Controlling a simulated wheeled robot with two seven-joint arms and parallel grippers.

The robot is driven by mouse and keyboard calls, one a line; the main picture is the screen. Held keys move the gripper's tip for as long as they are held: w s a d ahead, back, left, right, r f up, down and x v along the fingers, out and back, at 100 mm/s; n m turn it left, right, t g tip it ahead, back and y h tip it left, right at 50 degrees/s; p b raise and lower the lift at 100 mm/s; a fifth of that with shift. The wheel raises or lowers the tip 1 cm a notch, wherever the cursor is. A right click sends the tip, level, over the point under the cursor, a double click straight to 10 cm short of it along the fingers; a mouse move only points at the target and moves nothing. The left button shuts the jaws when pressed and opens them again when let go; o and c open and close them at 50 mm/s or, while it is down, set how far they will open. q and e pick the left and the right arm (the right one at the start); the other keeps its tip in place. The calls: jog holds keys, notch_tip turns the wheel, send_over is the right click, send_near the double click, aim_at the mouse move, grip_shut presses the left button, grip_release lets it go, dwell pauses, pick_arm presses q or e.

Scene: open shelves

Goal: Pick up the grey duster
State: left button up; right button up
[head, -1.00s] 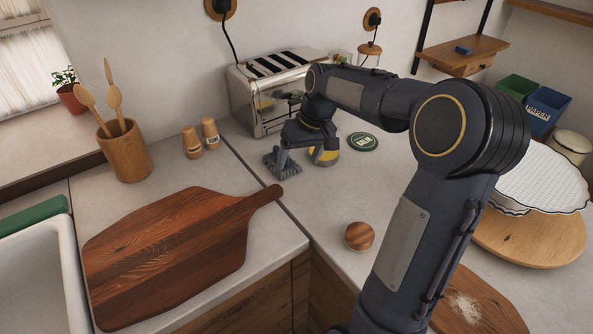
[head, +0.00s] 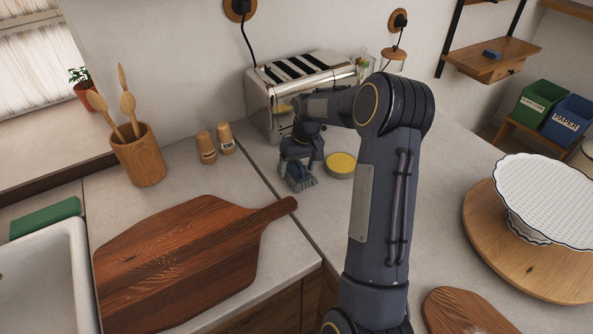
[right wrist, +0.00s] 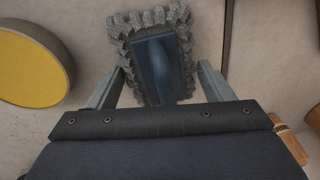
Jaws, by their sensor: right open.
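The grey duster (head: 301,184) lies on the worktop in front of the toaster. It has a shaggy grey fringe and a smooth blue-grey handle (right wrist: 157,66) in the right wrist view. My right gripper (head: 297,170) is over it, pointing down. In the right wrist view my right gripper (right wrist: 162,70) is open, with one finger on each side of the duster's near part. I cannot tell whether the fingers touch the fringe. My left gripper is not in view.
A yellow-topped tin (head: 341,164) stands close to the right of the duster. The toaster (head: 262,105) is behind. Two wooden shakers (head: 216,140) and a cutting board (head: 180,255) are to the left. A cake stand (head: 548,190) is at the right.

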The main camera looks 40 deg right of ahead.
jog(key=c, duration=0.8)
jog(key=shift+o, duration=0.2)
jog(key=shift+r, duration=0.15)
jog(key=shift+r, duration=0.25)
notch_tip(320, 180, up, 2)
jog(key=shift+w+r, duration=0.1)
jog(key=s+r, duration=0.1)
jog(key=s+r+b, duration=0.1)
jog(key=s+r, duration=0.1)
jog(key=s+r+b, duration=0.1)
jog(key=r, duration=0.1)
jog(key=shift+s+d+r, duration=0.1)
jog(key=shift+s+d, duration=0.1)
jog(key=shift+d, duration=0.1)
jog(key=s+r+b, duration=0.2)
jog(key=s+r, duration=0.3)
jog(key=s, duration=0.4)
jog(key=shift+s+d, duration=0.35)
jog(key=shift+d, duration=0.1)
